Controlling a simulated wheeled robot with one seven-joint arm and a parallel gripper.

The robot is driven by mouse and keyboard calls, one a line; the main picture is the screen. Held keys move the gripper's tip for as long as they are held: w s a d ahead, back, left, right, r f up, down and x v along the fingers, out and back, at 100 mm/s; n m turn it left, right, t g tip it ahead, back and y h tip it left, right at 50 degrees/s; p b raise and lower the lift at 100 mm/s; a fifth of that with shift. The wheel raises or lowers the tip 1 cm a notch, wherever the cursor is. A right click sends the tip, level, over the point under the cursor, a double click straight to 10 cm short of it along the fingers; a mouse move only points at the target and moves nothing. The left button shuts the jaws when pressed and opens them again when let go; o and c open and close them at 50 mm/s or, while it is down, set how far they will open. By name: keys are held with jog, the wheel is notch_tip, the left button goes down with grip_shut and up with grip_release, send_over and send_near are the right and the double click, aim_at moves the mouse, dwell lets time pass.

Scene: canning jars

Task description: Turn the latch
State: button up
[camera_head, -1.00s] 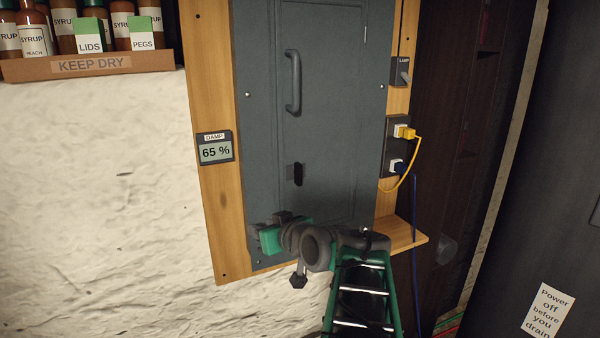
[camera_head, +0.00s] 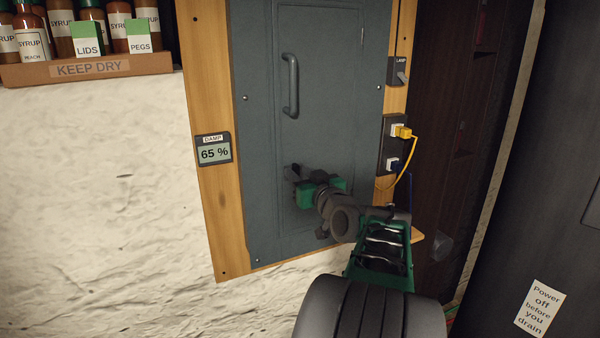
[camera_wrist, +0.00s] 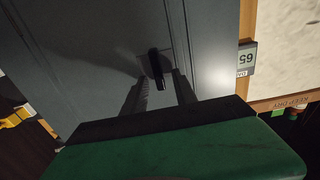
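The grey cabinet door (camera_head: 335,90) is closed, with a long bar handle (camera_head: 290,85) on its upper left. The small dark latch (camera_wrist: 156,66) is on its plate at the door's lower left edge, and my gripper hides most or all of it in the head view. My gripper (camera_head: 291,173) is at the latch in the head view. In the wrist view my gripper's two fingers (camera_wrist: 158,92) are apart, one on each side of the latch's near end. I cannot tell whether either finger touches it.
A damp meter (camera_head: 213,150) reading 65 % is on the wooden board left of the cabinet. A lamp switch (camera_head: 398,71) and an outlet strip (camera_head: 393,146) with yellow and blue plugs are on the right. A shelf of bottles (camera_head: 85,65) is at upper left.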

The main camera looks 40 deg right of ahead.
jog(key=shift+c, duration=0.4)
grip_shut()
